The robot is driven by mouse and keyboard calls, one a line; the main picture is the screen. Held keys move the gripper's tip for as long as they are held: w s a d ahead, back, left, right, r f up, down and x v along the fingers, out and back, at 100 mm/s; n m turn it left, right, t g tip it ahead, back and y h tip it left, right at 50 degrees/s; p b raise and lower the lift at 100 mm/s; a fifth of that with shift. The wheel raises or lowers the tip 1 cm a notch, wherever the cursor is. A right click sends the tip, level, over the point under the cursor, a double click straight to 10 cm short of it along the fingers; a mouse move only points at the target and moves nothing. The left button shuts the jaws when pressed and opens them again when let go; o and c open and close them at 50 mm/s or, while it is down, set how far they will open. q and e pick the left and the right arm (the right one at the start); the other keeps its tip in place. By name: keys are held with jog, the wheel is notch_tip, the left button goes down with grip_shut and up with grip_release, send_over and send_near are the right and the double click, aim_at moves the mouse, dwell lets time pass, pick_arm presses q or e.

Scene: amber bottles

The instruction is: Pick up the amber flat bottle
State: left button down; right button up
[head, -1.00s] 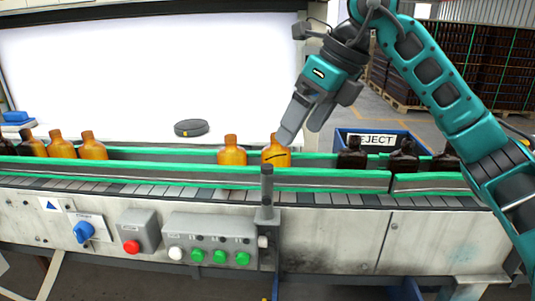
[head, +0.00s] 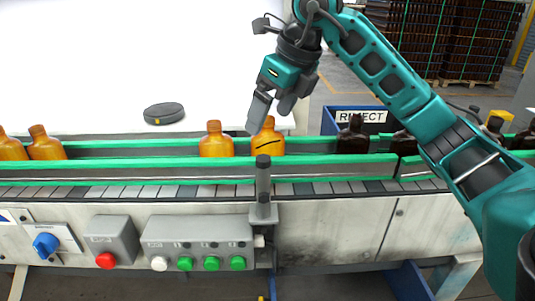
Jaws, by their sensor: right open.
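Two amber bottles stand upright near the middle of the conveyor in the head view. The left one (head: 216,142) is plain; the right one (head: 268,143) has a dark curved line across its front. More amber bottles (head: 46,147) stand at the far left. My right gripper (head: 268,117) is open and empty, pointing down at the top of the marked bottle. One finger overlaps that bottle's upper left side in the picture; the other is to the upper right of its neck. I cannot tell whether they touch. My left gripper is not in view.
Green guide rails (head: 120,163) run along the conveyor. A dark post (head: 263,185) stands in front of the marked bottle. Dark bottles (head: 352,137) stand to the right, near a blue reject bin (head: 328,122). A black disc (head: 163,113) is behind the belt.

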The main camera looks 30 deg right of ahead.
aim_at(268, 148)
jog(key=x, duration=0.5)
jog(key=shift+w+d, duration=0.25)
jog(key=shift+d, duration=0.05)
jog(key=shift+c, duration=0.2)
grip_shut()
dwell(0.4)
